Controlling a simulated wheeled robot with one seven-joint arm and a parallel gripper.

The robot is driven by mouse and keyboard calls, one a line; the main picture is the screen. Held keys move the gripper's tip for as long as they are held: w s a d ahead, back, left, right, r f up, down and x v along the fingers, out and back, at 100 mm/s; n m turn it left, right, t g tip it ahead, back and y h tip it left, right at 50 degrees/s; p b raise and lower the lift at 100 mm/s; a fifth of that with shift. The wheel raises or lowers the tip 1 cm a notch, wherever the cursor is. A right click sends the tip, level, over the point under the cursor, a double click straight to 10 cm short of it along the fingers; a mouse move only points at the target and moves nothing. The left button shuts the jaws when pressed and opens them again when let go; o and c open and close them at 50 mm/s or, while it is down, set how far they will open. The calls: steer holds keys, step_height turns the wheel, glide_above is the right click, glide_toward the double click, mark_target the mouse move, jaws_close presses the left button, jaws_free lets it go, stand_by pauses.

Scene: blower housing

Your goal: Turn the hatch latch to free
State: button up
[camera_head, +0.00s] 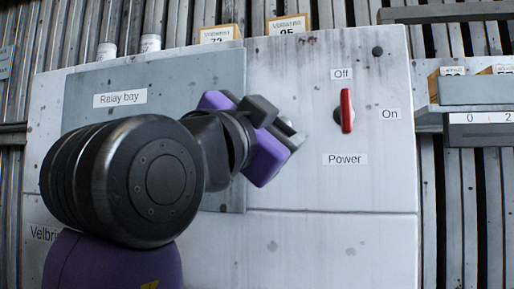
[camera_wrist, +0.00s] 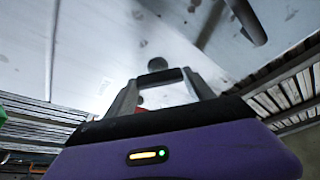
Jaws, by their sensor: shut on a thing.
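The hatch is the grey Relay bay panel (camera_head: 150,82) on the left of the white cabinet in the head view, and it looks shut. My gripper (camera_head: 292,136) is at the hatch's right edge, with its purple body and my dark wrist in front of the panel. In the wrist view, my gripper (camera_wrist: 162,84) has its two grey fingers either side of a dark bar (camera_wrist: 159,77), which appears to be the latch handle. The fingers are shut on it. In the head view my gripper hides the latch, so its angle cannot be told.
A red power knob (camera_head: 346,111) with Off and On labels stands just right of my gripper. Small boxes (camera_head: 288,26) sit along the cabinet top. A grey shelf unit (camera_head: 476,92) is at the far right.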

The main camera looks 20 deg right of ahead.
steer(key=m+g, duration=0.1)
steer(key=m, duration=0.1)
steer(key=m+g+b, duration=0.1)
steer(key=m, duration=0.2)
steer(key=shift+m+g, duration=0.3)
steer(key=shift+m+g+y+p, duration=0.2)
steer(key=shift+m+g+y, duration=0.15)
steer(key=shift+m, duration=0.9)
steer(key=shift+m+g+y+p, duration=0.25)
steer(key=shift+m+g, duration=0.2)
steer(key=shift+m, duration=0.8)
steer(key=o, duration=1.4)
steer(key=shift+a, duration=0.15)
steer(key=b+v, duration=0.1)
steer(key=v, duration=0.6)
steer(key=shift+s+a+r, duration=0.1)
steer(key=shift+s+a, duration=0.1)
steer(key=shift+a, duration=0.1)
